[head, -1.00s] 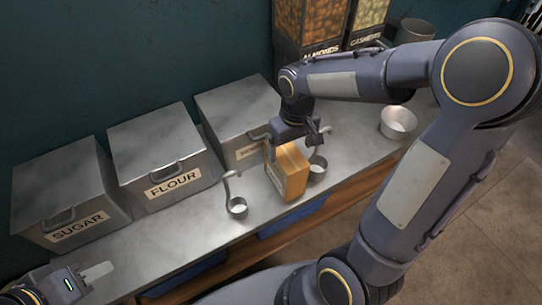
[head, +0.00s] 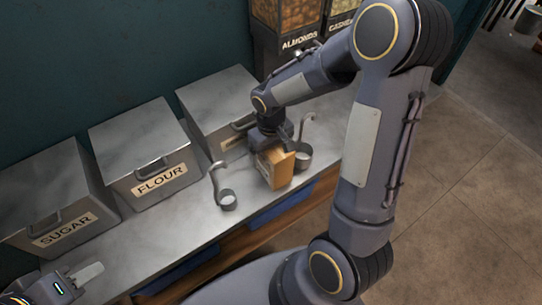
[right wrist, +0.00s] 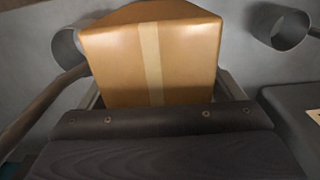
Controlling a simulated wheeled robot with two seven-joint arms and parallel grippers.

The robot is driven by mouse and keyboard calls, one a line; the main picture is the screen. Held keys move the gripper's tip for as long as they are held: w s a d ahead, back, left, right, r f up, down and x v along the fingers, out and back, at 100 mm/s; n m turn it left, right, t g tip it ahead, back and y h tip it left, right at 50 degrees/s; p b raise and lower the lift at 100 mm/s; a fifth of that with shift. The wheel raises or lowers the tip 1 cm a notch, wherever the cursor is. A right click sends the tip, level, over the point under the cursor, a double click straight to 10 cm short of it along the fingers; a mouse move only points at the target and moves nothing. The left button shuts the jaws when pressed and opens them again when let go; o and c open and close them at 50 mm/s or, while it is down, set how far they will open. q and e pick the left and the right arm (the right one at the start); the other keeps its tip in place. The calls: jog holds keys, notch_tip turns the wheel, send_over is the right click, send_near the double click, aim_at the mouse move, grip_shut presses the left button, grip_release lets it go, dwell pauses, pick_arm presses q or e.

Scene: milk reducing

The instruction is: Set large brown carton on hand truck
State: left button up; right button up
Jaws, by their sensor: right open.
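The brown carton (head: 277,170) stands on the metal counter between two small metal scoops. My right gripper (head: 272,145) is directly above it and hides part of its top. In the right wrist view the carton (right wrist: 152,55), with a pale tape strip down its middle, sits between the open fingers. I cannot tell whether the fingers touch its sides. My left gripper (head: 88,274) is low at the left edge, away from the carton; whether it is open or shut is unclear. I see no hand truck in either view.
Metal bins marked SUGAR (head: 62,232) and FLOUR (head: 160,180) and a third bin (head: 212,115) line the wall. A scoop (head: 226,198) stands left of the carton, another (head: 302,158) right. An almond dispenser (head: 290,22) stands behind. Open floor (head: 470,180) lies at right.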

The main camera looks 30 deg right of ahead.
jog(key=shift+c, duration=0.5)
jog(key=c, duration=1.4)
jog(key=shift+r, duration=0.35)
